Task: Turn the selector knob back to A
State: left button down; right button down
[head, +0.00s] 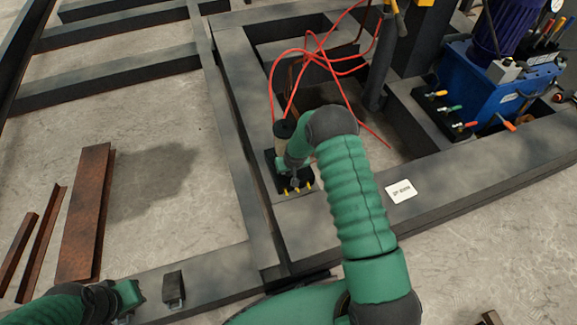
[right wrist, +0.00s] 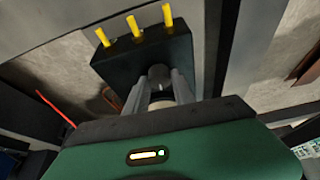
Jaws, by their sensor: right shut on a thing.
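The selector's black block (head: 268,163) sits on the dark steel frame, with several yellow marks along its near edge. It shows in the right wrist view (right wrist: 120,68) with yellow pegs along its top edge. My right gripper (head: 293,181) reaches down onto this block; its fingers (right wrist: 160,88) are shut on a small round dark knob (right wrist: 159,73). The knob's pointer and any letter A cannot be made out. My left gripper (head: 128,297) is low at the left over the frame, away from the block; its fingers are too unclear to read.
Red hoses (head: 318,55) loop behind the block. A blue pump unit (head: 482,90) with coloured levers stands at the right. A white label (head: 401,191) lies on the near beam. Rusty steel pieces (head: 85,215) lie on the floor at the left.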

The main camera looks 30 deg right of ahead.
jog(key=shift+n, duration=0.4)
jog(key=c, duration=1.1)
grip_release()
jog(key=p+v, duration=0.6)
jog(key=v, duration=1)
jog(key=shift+s+d+r+p, duration=0.1)
jog(key=shift+s+r+p, duration=0.15)
jog(key=shift+p, duration=0.15)
